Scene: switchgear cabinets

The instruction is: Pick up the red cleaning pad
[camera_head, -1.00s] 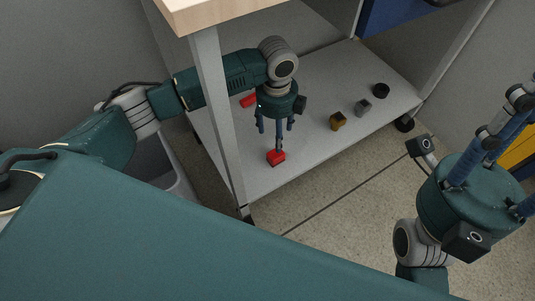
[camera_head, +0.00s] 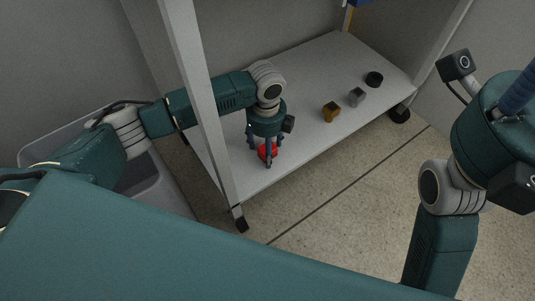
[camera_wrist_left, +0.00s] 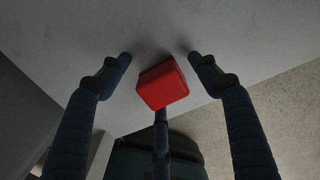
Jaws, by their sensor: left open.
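The red cleaning pad (camera_head: 265,151) is a small red block on the grey lower shelf (camera_head: 300,72), near its front left edge. In the wrist view, the pad (camera_wrist_left: 162,84) sits between the spread fingers, with gaps to the left and right fingers. My left gripper (camera_head: 266,157) points down over the pad, its fingers low around it. It is open and holds nothing. The fingers partly hide the pad in the head view. My right gripper (camera_head: 518,92) is at the right edge, away from the shelf; its fingertips are cut off.
A brown-yellow block (camera_head: 331,112), a grey block (camera_head: 356,97) and a black ring-like piece (camera_head: 374,79) lie to the right on the shelf. A grey upright post (camera_head: 200,95) stands in front of my left arm. A grey bin (camera_head: 155,180) is at left.

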